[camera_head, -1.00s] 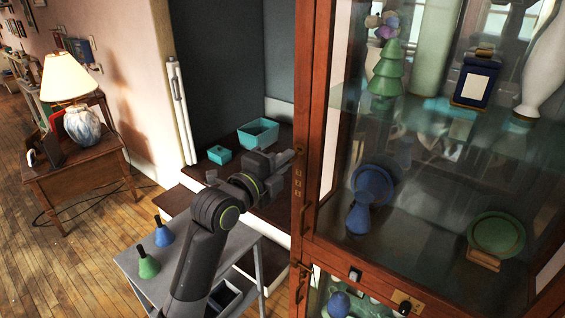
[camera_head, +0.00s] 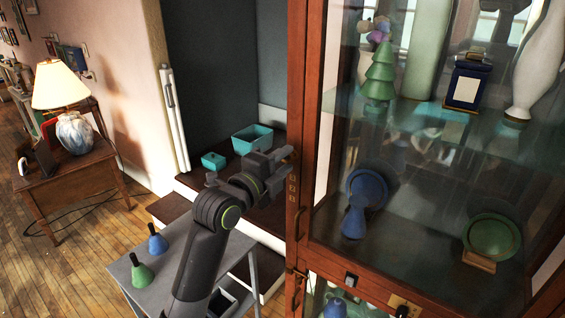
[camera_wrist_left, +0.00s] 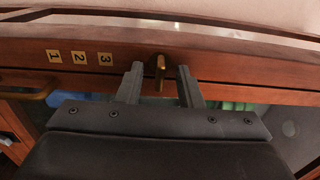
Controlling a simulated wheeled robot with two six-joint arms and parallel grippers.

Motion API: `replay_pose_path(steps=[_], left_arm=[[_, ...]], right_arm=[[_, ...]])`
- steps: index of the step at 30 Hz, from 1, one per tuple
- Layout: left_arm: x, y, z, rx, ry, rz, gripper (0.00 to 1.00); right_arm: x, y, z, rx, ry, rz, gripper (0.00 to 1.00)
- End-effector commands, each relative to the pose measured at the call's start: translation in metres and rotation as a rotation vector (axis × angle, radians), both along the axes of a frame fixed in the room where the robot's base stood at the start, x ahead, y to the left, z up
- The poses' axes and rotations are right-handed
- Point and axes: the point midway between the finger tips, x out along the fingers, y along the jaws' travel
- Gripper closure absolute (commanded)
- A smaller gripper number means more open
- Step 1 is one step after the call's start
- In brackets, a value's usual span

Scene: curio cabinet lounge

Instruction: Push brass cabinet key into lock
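The brass key (camera_wrist_left: 160,74) stands out from the wooden door frame of the cabinet (camera_wrist_left: 220,66) in the left wrist view. It lies between the two fingertips of my left gripper (camera_wrist_left: 159,84), with a visible gap on each side. How deep it sits in the lock cannot be told. In the head view my left gripper (camera_head: 286,155) is at the left upright of the cabinet (camera_head: 306,120), and the key does not show there. My right gripper is in neither view.
Number plates (camera_wrist_left: 80,58) and a brass handle (camera_wrist_left: 28,93) are beside the key on the frame. Glass shelves hold a green tree (camera_head: 379,75), a blue plate (camera_head: 368,186) and vases. A grey table (camera_head: 140,272) with two bells stands at lower left.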

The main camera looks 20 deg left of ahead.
Motion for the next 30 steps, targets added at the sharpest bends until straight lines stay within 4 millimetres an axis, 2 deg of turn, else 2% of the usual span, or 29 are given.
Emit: replay_pose_path(steps=[7,11,17,29,30], left_arm=[[-0.001,0.001,-0.001,0.000,0.001,0.000,0.67],[-0.008,0.004,-0.001,0.002,-0.002,0.001,0.67],[-0.037,0.015,-0.003,0.005,-0.002,0.002,0.67],[-0.112,0.041,-0.003,0.008,-0.001,0.001,0.67],[-0.117,0.044,0.001,0.005,0.003,0.002,0.67]], right_arm=[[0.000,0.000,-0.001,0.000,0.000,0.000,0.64],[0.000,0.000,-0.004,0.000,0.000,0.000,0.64],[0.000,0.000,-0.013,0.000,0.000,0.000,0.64],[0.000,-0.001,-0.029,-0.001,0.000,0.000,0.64],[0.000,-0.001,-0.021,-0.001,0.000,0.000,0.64]])
